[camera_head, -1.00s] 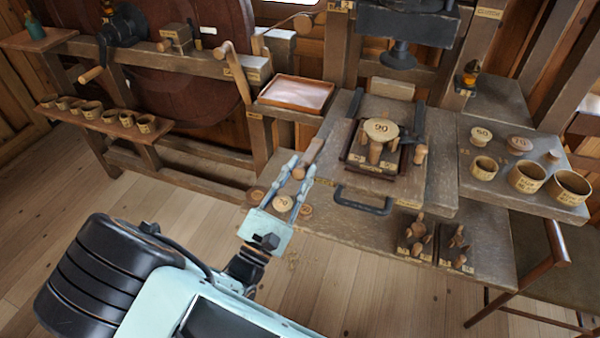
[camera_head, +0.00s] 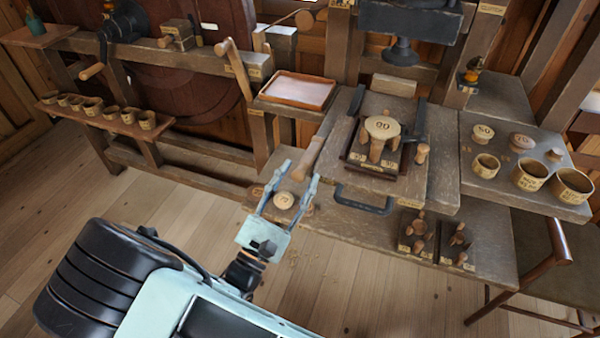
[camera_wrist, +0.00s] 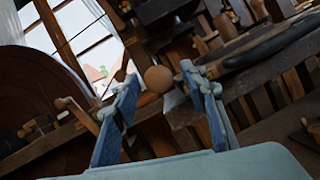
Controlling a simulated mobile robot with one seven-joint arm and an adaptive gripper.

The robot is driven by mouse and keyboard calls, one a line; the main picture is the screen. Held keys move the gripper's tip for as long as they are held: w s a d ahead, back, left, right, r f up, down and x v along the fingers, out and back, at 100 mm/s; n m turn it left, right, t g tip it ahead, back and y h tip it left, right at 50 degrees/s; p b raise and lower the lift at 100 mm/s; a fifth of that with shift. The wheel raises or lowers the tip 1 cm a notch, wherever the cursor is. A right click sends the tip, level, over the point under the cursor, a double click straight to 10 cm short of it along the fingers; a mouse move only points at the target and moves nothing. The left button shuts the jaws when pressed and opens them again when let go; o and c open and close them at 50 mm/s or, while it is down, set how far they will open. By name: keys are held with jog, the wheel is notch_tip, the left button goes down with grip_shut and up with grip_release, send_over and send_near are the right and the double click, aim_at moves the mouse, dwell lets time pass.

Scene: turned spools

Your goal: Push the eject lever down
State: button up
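A wooden-handled lever (camera_head: 313,152), which I take to be the eject lever, slants from the left of the press bed down toward my gripper (camera_head: 300,170). My gripper is open and empty, its two pale blue fingers spread around the line of the handle's lower end. In the wrist view a round wooden knob (camera_wrist: 158,79) shows between the fingertips (camera_wrist: 160,75), seemingly the handle's end. I cannot tell whether it lies between the fingers or just beyond them, or whether they touch it.
A round wooden piece marked 90 (camera_head: 381,127) stands on pegs on the press bed. A black handle (camera_head: 362,203) juts from the bed's front. Small discs (camera_head: 284,200) lie below my fingers.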

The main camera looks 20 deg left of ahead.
jog(key=v, duration=1)
jog(key=shift+s, duration=0.25)
jog(key=shift+f, duration=0.1)
